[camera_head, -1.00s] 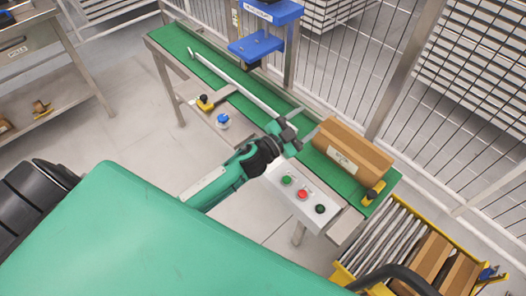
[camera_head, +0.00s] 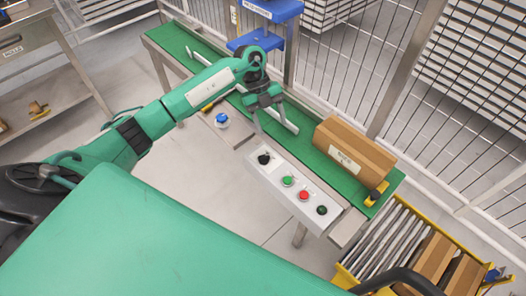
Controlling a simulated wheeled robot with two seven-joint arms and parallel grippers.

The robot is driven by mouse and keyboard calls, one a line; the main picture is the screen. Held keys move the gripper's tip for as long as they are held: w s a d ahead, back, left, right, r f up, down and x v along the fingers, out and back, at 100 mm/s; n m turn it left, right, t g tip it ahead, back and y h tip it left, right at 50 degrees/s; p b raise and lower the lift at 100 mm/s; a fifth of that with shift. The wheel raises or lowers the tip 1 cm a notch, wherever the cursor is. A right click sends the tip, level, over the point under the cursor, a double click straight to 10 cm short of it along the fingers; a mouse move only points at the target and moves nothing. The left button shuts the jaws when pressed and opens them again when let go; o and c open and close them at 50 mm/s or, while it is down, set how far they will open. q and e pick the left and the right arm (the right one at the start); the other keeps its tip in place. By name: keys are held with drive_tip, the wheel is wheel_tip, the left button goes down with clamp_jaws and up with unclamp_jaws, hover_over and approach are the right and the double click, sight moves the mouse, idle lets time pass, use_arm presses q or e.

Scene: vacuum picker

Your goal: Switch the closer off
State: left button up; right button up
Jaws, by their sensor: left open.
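A pale control panel (camera_head: 275,178) is fixed to the front of the green conveyor. It carries a black knob switch (camera_head: 264,159), a green button (camera_head: 288,181), a red button (camera_head: 304,195) and a dark round control (camera_head: 322,210). A blue machine (camera_head: 262,40), perhaps the closer, stands over the conveyor, partly behind my left arm. My left gripper (camera_head: 271,118) is open and empty, pointing down above the conveyor's front edge. It is up-picture of the black knob and apart from it. My right gripper is out of view.
A brown carton (camera_head: 352,155) stands on the conveyor (camera_head: 310,160) by a yellow-black device (camera_head: 376,194). A pale rail (camera_head: 207,64) runs along the belt. A blue button (camera_head: 221,119) sits left of the panel. A roller table (camera_head: 380,240) is at lower right; a wire fence stands behind.

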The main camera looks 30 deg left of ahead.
use_arm(q)
drive_tip(key=y, duration=0.2)
approach(264, 156)
drive_tip(key=shift+n+g, duration=0.3)
drive_tip(key=shift+n, duration=0.1)
drive_tip(key=x, duration=0.2)
drive_tip(key=p+x, duration=0.1)
drive_tip(key=x, duration=0.5)
drive_tip(key=shift+w+f+p, duration=0.25)
drive_tip(key=shift+f+p, duration=0.05)
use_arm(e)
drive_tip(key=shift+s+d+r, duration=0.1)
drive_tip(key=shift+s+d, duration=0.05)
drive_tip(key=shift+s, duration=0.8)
use_arm(q)
drive_tip(key=c, duration=1)
